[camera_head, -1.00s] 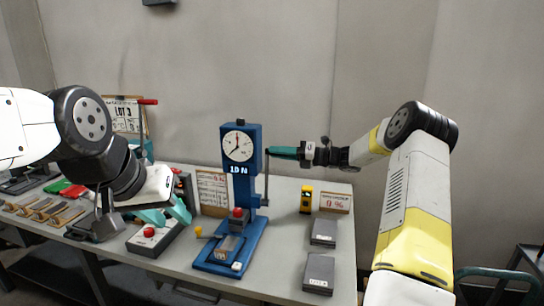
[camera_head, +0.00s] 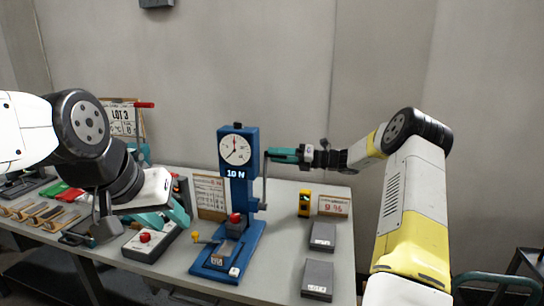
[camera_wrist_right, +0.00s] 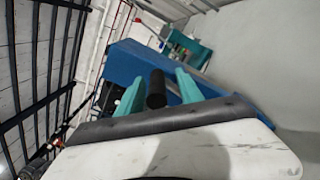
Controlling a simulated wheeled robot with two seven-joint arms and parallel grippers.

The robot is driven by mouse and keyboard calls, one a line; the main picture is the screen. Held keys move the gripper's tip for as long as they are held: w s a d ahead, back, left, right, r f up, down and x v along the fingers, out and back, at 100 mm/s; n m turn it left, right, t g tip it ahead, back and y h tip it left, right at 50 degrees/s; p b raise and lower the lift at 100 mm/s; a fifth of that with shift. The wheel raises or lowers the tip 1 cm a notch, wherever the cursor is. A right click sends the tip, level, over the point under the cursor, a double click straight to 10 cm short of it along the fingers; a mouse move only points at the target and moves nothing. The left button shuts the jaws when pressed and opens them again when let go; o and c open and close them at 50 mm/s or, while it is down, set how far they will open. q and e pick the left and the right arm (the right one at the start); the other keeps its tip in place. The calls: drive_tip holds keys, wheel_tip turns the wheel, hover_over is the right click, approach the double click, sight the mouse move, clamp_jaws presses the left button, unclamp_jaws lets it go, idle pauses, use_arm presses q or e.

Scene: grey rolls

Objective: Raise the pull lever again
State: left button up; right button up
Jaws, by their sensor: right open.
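The blue test stand (camera_head: 237,172) stands on the table with a round dial (camera_head: 235,149) and a display reading 10 N. Its pull lever (camera_head: 265,190) is on the right side and stands roughly upright. In the right wrist view its black grip (camera_wrist_right: 156,88) lies between my teal fingertips. My right gripper (camera_head: 272,154) is open around the grip at the lever's upper end; it also shows in the right wrist view (camera_wrist_right: 158,88). My left gripper (camera_head: 168,219) is open and looks empty, over the table left of the stand.
A grey box with a red button (camera_head: 145,238) lies below my left gripper. A yellow device (camera_head: 305,203), a sign (camera_head: 333,205) and two grey blocks (camera_head: 322,236) (camera_head: 318,277) stand to the right. A red-handled lever (camera_head: 146,105) is at the back left.

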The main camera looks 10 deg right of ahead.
drive_tip(key=v, duration=0.7)
drive_tip(key=shift+s+d, duration=0.15)
drive_tip(key=shift+d, duration=0.2)
drive_tip(key=shift+d+r, duration=0.1)
